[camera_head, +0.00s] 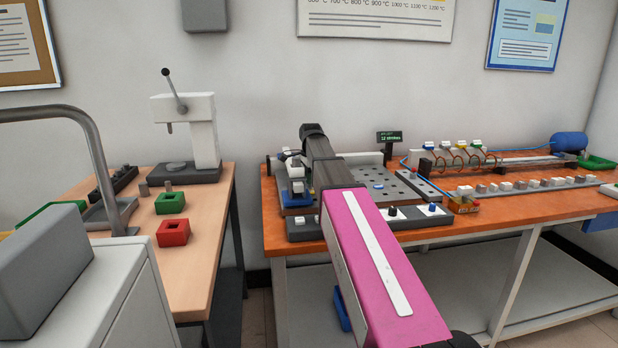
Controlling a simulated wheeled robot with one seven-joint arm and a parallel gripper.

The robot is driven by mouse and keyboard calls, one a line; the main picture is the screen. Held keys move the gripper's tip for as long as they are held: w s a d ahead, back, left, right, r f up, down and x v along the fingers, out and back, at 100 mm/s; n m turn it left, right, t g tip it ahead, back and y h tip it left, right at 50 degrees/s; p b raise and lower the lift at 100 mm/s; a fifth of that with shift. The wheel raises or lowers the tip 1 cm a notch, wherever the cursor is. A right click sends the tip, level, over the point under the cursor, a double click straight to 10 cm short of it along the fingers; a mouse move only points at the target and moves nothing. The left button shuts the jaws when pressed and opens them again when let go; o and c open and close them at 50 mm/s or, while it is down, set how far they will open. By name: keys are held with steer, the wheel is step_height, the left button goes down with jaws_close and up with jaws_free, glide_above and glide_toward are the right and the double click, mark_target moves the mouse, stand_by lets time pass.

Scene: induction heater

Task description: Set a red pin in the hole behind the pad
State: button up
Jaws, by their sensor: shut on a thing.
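My pink and dark arm reaches over the orange bench (470,213) and covers the middle of a grey plate with holes (358,177). The arm's far end is at the plate's left part; the gripper fingers and anything between them are hidden or cannot be made out. A blue fixture (297,193) sits at the plate's left end. A grey strip (420,219) along the front holds a black peg (392,211) and a blue peg (432,207). I cannot make out a red pin, nor which part is the pad or the hole behind it.
To the right are coils (470,157), a row of small blocks (520,185) and a blue cylinder (569,144). A small display (390,137) stands behind the plate. On the left wooden table (205,222) are a press (200,130), a green block (170,203) and a red block (173,233).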

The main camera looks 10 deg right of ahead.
steer(key=o, duration=1)
steer(key=shift+o, duration=0.2)
steer(key=r, duration=0.6)
steer(key=s+r, duration=0.1)
steer(key=r, duration=0.3)
steer(key=shift+d+r, duration=0.1)
steer(key=shift+r, duration=0.25)
